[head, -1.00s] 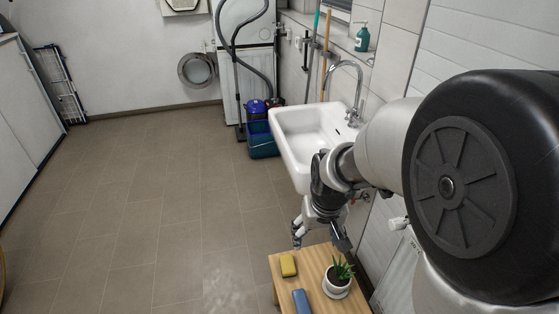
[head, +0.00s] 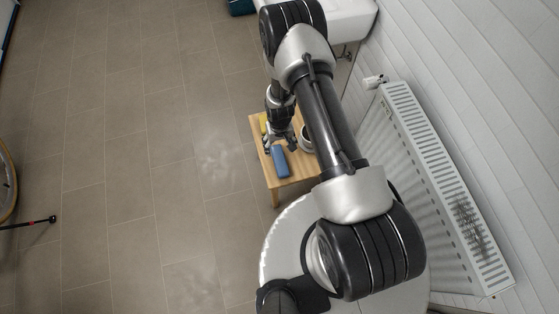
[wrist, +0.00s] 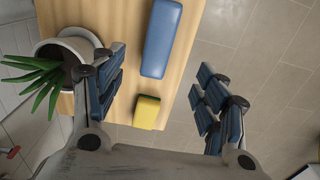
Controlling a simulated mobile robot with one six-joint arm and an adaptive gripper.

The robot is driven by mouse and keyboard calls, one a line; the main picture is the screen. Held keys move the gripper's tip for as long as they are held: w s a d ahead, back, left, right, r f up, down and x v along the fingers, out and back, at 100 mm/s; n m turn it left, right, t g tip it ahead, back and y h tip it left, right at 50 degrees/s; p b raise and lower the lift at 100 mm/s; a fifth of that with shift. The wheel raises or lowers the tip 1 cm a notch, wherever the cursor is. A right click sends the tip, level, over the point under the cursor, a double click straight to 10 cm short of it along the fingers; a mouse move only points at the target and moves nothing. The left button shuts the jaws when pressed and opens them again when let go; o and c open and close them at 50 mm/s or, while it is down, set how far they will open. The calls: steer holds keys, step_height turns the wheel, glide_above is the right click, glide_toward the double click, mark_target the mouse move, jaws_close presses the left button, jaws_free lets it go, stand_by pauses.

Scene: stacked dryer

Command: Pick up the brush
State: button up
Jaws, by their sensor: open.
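A long blue block with rounded ends (head: 280,162), which may be the brush, lies flat on a small wooden table (head: 299,172). No bristles or handle can be made out. It also shows in the wrist view (wrist: 162,38), at the top middle. My gripper (head: 282,147) is above the table at the block's far end, pointing down. In the wrist view, my gripper's fingers (wrist: 158,85) are spread wide and empty, with the block's near end between and just beyond them. How high the fingertips are above the table is hard to tell.
A yellow sponge (wrist: 147,112) lies on the table near the block. A potted plant in a white pot (wrist: 58,50) stands close beside the left finger. A radiator (head: 440,180) lines the wall at right. The tiled floor (head: 150,150) left of the table is clear.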

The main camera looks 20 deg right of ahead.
mark_target(280, 160)
step_height(280, 160, down, 10)
steer(key=b, duration=0.3)
steer(key=shift+f, duration=0.25)
step_height(280, 160, down, 5)
steer(key=b, duration=0.3)
steer(key=shift+w+d+f, duration=0.1)
steer(key=shift+w+f, duration=0.05)
steer(key=shift+f, duration=0.05)
steer(key=shift+r, duration=0.1)
steer(key=shift+c, duration=0.2)
steer(key=c, duration=1.2)
step_height(280, 160, up, 20)
steer(key=p, duration=0.6)
steer(key=shift+p, duration=0.4)
